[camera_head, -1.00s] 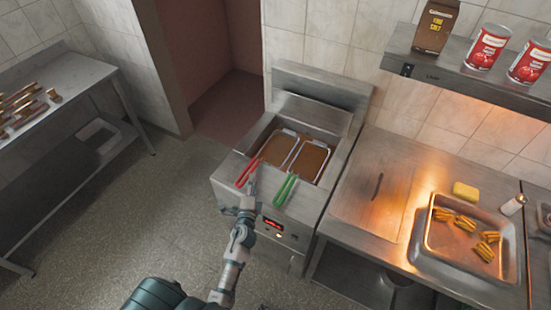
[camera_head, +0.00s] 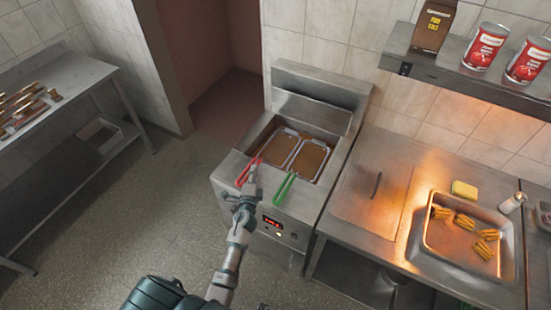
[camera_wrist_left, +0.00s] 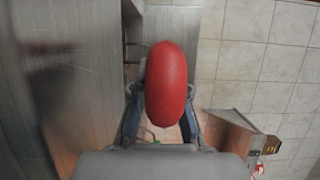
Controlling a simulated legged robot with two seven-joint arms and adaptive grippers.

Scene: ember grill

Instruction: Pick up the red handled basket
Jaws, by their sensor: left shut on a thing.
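The red-handled basket sits in the left part of the deep fryer, and its wire rim (camera_head: 281,143) shows above the brown oil. Its red handle (camera_head: 244,174) sticks out over the fryer's front edge. My left gripper (camera_head: 250,181) is at this handle. In the left wrist view the red handle (camera_wrist_left: 166,85) stands large between the two fingers of my left gripper (camera_wrist_left: 160,115), which is shut on it. The handle's end faces the camera and hides what lies behind it. My right gripper is not in view.
A second basket with a green handle (camera_head: 284,188) sits beside it in the fryer (camera_head: 328,124). To the right is a steel counter with a tray (camera_head: 424,240) of fried pieces. A shelf (camera_head: 450,75) with cans hangs above. A steel table (camera_head: 75,95) stands at left.

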